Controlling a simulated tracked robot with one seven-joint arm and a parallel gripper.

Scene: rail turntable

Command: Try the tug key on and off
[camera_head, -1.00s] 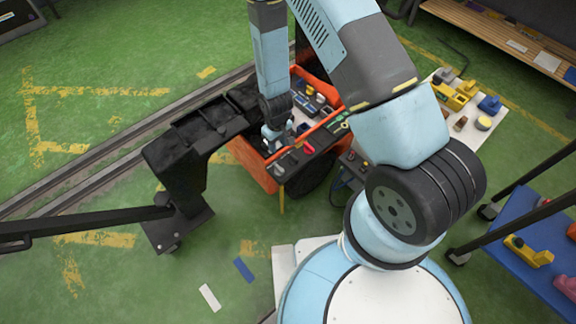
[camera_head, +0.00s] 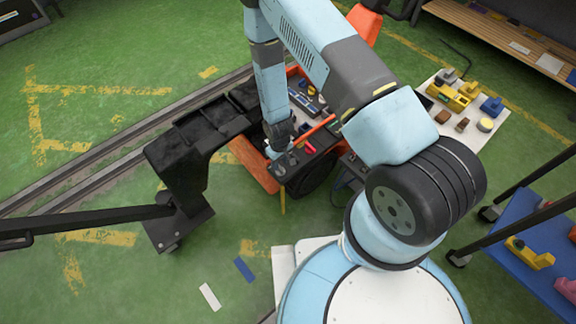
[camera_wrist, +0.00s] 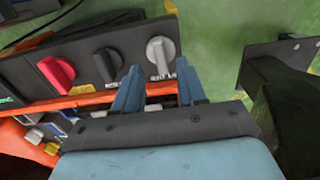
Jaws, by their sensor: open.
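The orange tug (camera_head: 252,168) stands beside the rails in the head view, with a dark control panel at its near end. In the wrist view the panel (camera_wrist: 20,75) carries a red knob (camera_wrist: 57,74), a black knob (camera_wrist: 107,66) and a light grey turn-handle (camera_wrist: 160,55). The grey handle may be the tug key; I cannot tell for sure. My gripper (camera_wrist: 158,68) is open, its blue fingers on either side of the line to the grey handle. The handle shows just beyond the fingertips; contact is not clear. In the head view my gripper (camera_head: 277,150) is over the panel's left end.
A black bracket-like frame (camera_head: 185,165) stands close left of the tug; a dark post and plate (camera_wrist: 265,60) show at right in the wrist view. A white table (camera_head: 490,125) with several coloured parts is at right. A blue-topped cart (camera_head: 520,225) stands at lower right.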

